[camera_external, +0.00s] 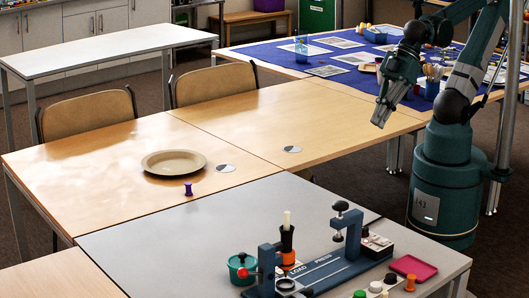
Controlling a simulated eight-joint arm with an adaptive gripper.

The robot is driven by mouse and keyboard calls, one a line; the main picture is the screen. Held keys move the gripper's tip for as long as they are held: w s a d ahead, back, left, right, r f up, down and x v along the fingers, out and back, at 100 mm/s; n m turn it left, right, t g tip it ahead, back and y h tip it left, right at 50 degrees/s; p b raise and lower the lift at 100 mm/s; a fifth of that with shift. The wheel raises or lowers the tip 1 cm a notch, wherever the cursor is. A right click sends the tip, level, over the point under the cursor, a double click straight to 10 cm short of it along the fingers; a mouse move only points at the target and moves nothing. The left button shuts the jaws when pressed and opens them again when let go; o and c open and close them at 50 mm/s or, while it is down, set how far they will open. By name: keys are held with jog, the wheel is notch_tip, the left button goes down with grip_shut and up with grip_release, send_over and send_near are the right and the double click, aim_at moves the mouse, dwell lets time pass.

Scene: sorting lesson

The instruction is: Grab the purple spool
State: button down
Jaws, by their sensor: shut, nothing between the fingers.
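The purple spool (188,189) stands upright on the light wooden table, just in front of the beige plate (174,163) and apart from it. My gripper (380,115) hangs from my arm at the right, above the right part of the wooden tables, pointing down. It is shut and empty. It is far to the right of the spool, with a wide gap between them.
Two flat discs (292,149) lie on the wooden tables, one near the plate. A grey table (150,245) in front holds a press fixture (340,262), a teal pot (240,268), a pink tray (413,267) and several small spools. A blue cloth (262,54) with papers lies behind. The tabletop around the purple spool is mostly clear.

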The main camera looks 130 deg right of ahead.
jog(key=c, duration=2.2)
grip_release()
jog(key=shift+c, duration=0.2)
jog(key=w+d+r+m+g+h+p, duration=0.1)
jog(key=w+d+m, duration=0.1)
jog(key=w+d, duration=0.45)
jog(key=w+d+r+m+g+p, duration=0.1)
jog(key=w+d+p, duration=0.15)
jog(key=w, duration=0.75)
jog(key=w+d+r+m+g+h+p, duration=0.1)
jog(key=w+d+m, duration=0.1)
jog(key=w+d, duration=0.5)
jog(key=w+d+f+m+g+p, duration=0.2)
jog(key=w+d+f+m, duration=0.3)
jog(key=w+d+f, duration=1.1)
jog(key=d+f+p, duration=0.1)
jog(key=d+f, duration=0.2)
jog(key=d, duration=0.1)
jog(key=shift+w+d+h, duration=0.2)
jog(key=shift+w+h, duration=0.2)
